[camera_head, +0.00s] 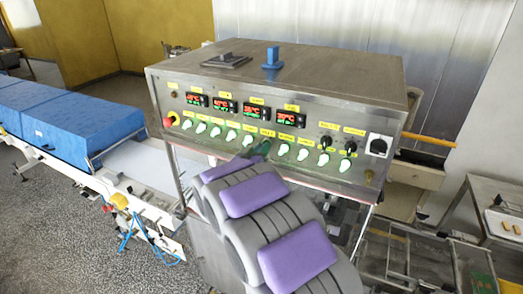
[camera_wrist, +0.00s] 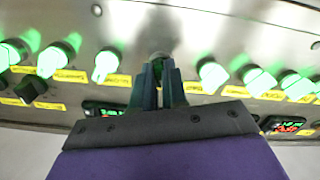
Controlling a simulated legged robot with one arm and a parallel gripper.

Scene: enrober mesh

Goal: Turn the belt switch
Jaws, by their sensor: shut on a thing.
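The steel control box has a front panel (camera_head: 215,125) with a row of green-lit rotary switches under yellow labels. My gripper (camera_head: 264,150) reaches the middle of that row, and its dark fingers hide the switch there in the head view. In the wrist view, my gripper (camera_wrist: 158,78) has its two fingers close together on a switch knob (camera_wrist: 158,57) that looks darker than its bright green neighbours. The fingers cover most of the knob, so its angle cannot be told. The labels are too small to read surely.
Lit switches stand close on both sides, such as one (camera_wrist: 107,64) and another (camera_wrist: 212,74). Red-green displays (camera_head: 196,99) sit above the row. A red knob (camera_head: 170,121) is at the panel's left end. A conveyor with a blue cover (camera_head: 95,125) stands left.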

